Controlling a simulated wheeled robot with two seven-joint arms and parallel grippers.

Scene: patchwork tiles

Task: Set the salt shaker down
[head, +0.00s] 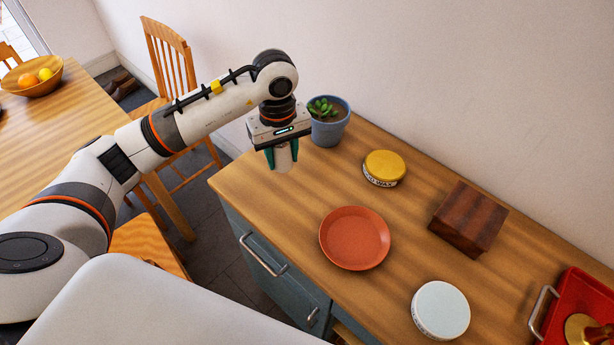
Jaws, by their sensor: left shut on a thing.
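My left gripper (283,155) reaches in from the left and points down over the far left end of the wooden counter (400,220). Its green-tipped fingers are shut on a small pale object, the salt shaker (283,162), which shows between them. The fingers and the gripper body hide much of the shaker. I cannot tell whether its bottom touches the counter. My right gripper is not in view.
A blue plant pot (329,129) stands just right of the gripper. A yellow-lidded tin (384,168), orange plate (354,238), dark wooden box (468,219), white-lidded tin (440,309) and red tray (560,309) stand farther right. Counter between gripper and plate is clear.

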